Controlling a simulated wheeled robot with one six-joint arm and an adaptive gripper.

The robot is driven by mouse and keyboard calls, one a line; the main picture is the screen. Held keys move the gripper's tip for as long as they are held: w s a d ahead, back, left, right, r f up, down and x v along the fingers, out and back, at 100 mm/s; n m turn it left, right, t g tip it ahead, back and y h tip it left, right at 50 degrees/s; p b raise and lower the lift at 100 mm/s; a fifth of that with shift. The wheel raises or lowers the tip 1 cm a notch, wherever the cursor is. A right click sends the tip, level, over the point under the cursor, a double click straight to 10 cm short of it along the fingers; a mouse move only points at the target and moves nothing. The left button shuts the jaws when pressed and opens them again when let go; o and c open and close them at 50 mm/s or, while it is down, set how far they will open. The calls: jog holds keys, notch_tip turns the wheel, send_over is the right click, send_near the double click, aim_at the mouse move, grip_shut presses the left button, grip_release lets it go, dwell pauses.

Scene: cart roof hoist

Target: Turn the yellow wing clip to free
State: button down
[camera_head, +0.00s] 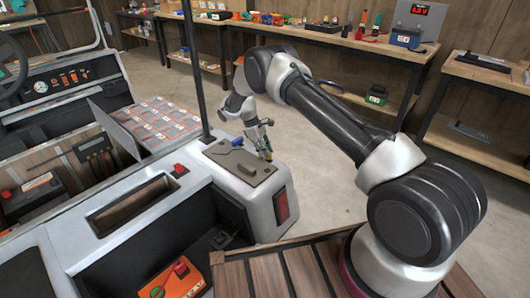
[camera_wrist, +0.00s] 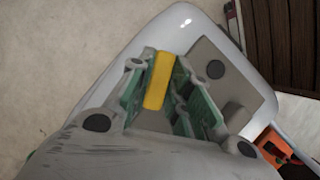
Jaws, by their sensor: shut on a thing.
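The yellow wing clip (camera_wrist: 159,80) shows in the wrist view as a yellow bar between the green-padded fingers of my gripper (camera_wrist: 160,95). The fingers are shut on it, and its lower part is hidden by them. In the head view my gripper (camera_head: 262,148) points down at the outer edge of the grey plate (camera_head: 225,160) on the cart's rear corner. There the clip is mostly hidden, with only a small yellow trace below the fingers. I cannot tell from these frames which way the clip is turned.
A blue-handled part (camera_head: 238,142) sits on the plate close to my gripper. A thin dark post (camera_head: 192,70) rises from the cart to the left. An orange box (camera_head: 180,278) lies lower in the cart. Open floor (camera_head: 325,190) lies to the right of the corner.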

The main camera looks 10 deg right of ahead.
jog(key=m, duration=0.1)
jog(key=m+g+y, duration=0.1)
jog(key=m, duration=0.2)
jog(key=shift+w+d+m, duration=0.25)
jog(key=shift+m, duration=0.05)
dwell(0.4)
jog(key=c, duration=1.3)
grip_release()
jog(key=shift+g, duration=0.3)
jog(key=v, duration=1.2)
jog(key=shift+d+r, duration=0.1)
jog(key=shift+d, duration=0.1)
